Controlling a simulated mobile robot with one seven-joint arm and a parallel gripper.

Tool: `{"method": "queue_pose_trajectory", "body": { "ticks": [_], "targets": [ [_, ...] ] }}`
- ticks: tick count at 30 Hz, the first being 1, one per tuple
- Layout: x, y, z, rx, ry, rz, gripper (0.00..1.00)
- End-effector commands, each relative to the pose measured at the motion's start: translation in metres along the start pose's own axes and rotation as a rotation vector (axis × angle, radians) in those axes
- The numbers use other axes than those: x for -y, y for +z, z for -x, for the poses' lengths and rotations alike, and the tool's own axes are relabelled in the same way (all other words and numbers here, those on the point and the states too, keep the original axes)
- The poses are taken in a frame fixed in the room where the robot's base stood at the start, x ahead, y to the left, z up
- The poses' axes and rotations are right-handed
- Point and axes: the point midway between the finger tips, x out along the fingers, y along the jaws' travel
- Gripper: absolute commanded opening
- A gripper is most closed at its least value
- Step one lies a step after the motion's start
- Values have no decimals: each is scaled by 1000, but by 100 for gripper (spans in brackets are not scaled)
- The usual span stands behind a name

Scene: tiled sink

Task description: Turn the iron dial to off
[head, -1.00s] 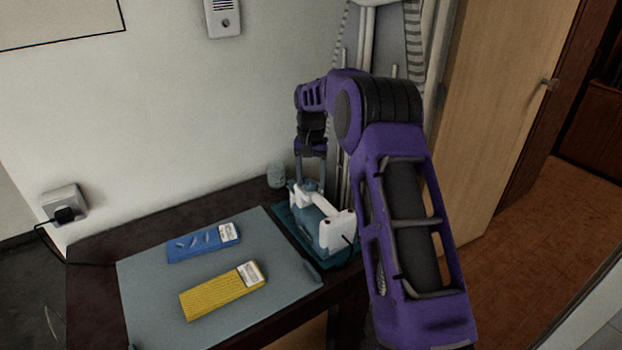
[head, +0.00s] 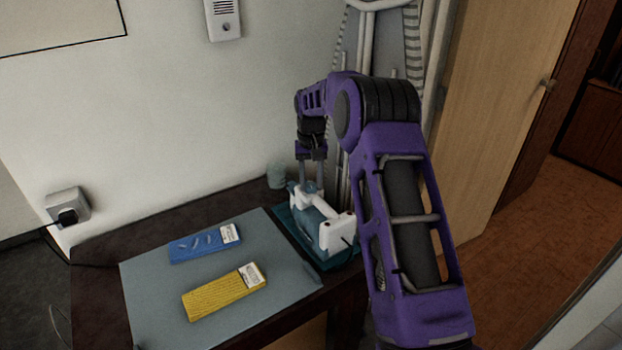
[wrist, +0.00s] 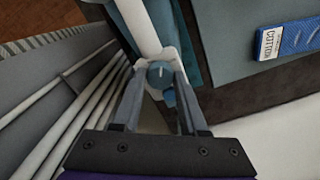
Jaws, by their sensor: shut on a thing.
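The white and teal iron (head: 337,236) rests on a teal base (head: 287,222) at the right end of the dark table. Its round blue dial (wrist: 160,72) shows in the wrist view, with a pale pointer mark tilted toward the upper right. My gripper (head: 310,188) reaches down from above onto the far end of the iron. In the wrist view its two fingers (wrist: 161,77) sit on either side of the dial and are shut on it. The dial is hidden in the head view, and any setting labels are too small to read.
A small pale cup (head: 276,176) stands by the wall. A white rack (head: 368,50) stands close behind the gripper.

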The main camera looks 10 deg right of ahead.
Motion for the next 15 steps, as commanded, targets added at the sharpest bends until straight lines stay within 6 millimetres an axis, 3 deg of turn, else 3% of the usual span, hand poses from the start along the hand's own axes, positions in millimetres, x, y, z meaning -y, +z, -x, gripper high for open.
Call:
{"method": "queue_pose_trajectory", "body": {
  "ticks": [5,6,10,15],
  "targets": [
    [0,0,0,-2,0,1,0],
    [0,0,0,-2,0,1,48],
    [0,0,0,-2,0,0,71],
    [0,0,0,-1,0,-1,73]
  ]
}}
